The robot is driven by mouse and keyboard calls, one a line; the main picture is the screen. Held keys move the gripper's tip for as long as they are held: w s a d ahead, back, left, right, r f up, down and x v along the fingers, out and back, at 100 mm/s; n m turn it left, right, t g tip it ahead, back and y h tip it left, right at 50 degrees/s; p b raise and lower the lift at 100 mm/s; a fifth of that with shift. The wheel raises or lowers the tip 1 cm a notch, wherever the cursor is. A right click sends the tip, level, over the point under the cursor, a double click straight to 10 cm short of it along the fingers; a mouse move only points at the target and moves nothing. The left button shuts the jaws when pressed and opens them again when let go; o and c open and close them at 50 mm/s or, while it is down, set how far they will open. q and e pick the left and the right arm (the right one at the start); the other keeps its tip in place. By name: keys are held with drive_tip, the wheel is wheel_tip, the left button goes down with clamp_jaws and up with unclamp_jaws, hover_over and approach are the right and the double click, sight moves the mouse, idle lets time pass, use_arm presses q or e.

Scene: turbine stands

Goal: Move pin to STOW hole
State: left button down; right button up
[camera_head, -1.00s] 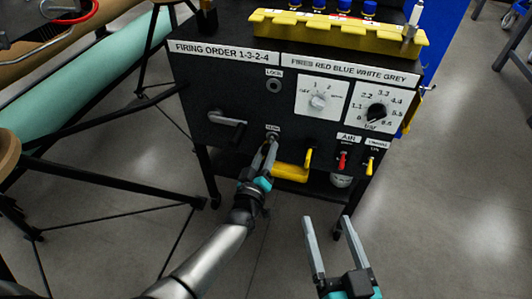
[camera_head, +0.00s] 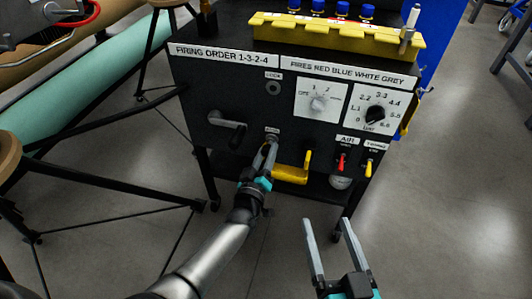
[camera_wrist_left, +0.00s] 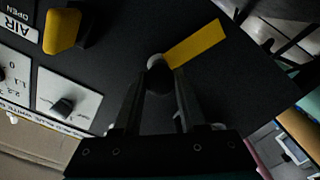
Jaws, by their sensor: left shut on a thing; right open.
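My left gripper (camera_head: 270,145) is at the black front panel (camera_head: 255,115), just below a small white label (camera_head: 272,130) too blurred to read for sure. In the left wrist view, the gripper (camera_wrist_left: 158,72) is shut on the pin (camera_wrist_left: 157,63), a rounded grey and dark end between the fingertips. A yellow strip (camera_wrist_left: 197,43) extends beside the pin. Whether the pin sits in a hole there is hidden by the fingers. The LOCK hole (camera_head: 273,88) is higher on the panel and shows a grey ring. My right gripper (camera_head: 330,228) is open and empty, in front of the cart.
A crank handle (camera_head: 228,122) projects left of my left gripper. A yellow handle (camera_head: 291,174) lies close to its right. Two dials (camera_head: 319,103) (camera_head: 376,114), a red lever (camera_head: 341,162) and a small yellow lever (camera_head: 369,167) are further right. Open floor (camera_head: 440,220) lies at the right.

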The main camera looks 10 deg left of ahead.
use_arm(q)
drive_tip(key=c, duration=0.7)
unclamp_jaws()
drive_tip(key=shift+w+r, duration=0.25)
drive_tip(key=shift+w, duration=0.1)
drive_tip(key=shift+c, duration=0.2)
drive_tip(key=o, duration=0.3)
drive_tip(key=shift+w+f, duration=0.2)
drive_tip(key=shift+f, duration=0.05)
drive_tip(key=shift+o, duration=1.1)
drive_tip(key=shift+s, duration=0.15)
use_arm(e)
drive_tip(key=shift+w+f, duration=0.15)
drive_tip(key=shift+w, duration=0.05)
use_arm(q)
drive_tip(key=shift+s, duration=0.15)
drive_tip(key=shift+s+p, duration=0.65)
drive_tip(key=shift+s, duration=0.3)
drive_tip(key=s+p, duration=0.2)
drive_tip(key=s, duration=0.3)
drive_tip(key=shift+a, duration=0.15)
use_arm(e)
wheel_tip(320, 180, up, 3)
drive_tip(key=shift+r, duration=0.2)
